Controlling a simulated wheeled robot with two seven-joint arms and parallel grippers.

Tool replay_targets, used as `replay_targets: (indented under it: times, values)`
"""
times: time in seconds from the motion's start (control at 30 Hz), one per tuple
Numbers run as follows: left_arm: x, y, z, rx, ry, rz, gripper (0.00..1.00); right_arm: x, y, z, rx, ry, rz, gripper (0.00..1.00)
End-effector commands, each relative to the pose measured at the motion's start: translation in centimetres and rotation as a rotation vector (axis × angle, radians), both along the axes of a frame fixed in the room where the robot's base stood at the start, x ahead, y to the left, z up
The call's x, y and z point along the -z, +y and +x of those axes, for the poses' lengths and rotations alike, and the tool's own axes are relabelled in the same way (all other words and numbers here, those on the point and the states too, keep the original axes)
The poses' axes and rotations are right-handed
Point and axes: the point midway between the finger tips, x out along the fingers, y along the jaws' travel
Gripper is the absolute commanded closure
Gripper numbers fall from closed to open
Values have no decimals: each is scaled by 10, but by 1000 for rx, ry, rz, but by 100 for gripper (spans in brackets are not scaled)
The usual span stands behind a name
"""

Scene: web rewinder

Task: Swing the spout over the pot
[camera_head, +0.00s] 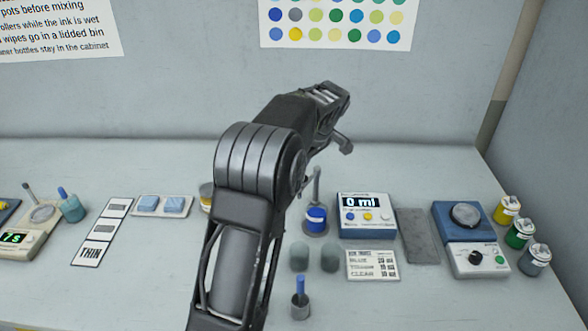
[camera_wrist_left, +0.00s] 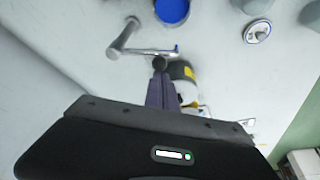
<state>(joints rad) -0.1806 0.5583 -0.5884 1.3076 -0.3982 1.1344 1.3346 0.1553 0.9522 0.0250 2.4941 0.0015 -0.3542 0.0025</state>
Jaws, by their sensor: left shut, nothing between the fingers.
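A grey spout stands behind a blue pot. The blue pot (camera_head: 316,220) also shows in the head view. My left gripper (camera_wrist_left: 159,64) is shut and empty, its tip at the pipe; whether it touches cannot be told. In the head view my left arm hides its fingertips. My right gripper is not in view.
A dispenser box (camera_head: 366,216) reading 0 ml stands right of the pot. Two grey cups (camera_head: 299,257) and a small pot with a blue-handled tool (camera_head: 300,305) stand in front. A yellow-labelled container (camera_wrist_left: 184,76) sits near my fingers in the wrist view.

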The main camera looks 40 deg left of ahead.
Motion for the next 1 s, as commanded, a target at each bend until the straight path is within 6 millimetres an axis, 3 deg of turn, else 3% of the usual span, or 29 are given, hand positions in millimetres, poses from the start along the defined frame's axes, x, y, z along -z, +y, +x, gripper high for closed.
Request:
replay_targets:
  times: [0.5, 1.0]
  values:
    - [0, -34, 5, 2, 2, 0, 100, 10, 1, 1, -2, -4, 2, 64]
    - [0, -44, 10, 4, 0, -4, 100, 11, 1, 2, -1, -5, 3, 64]
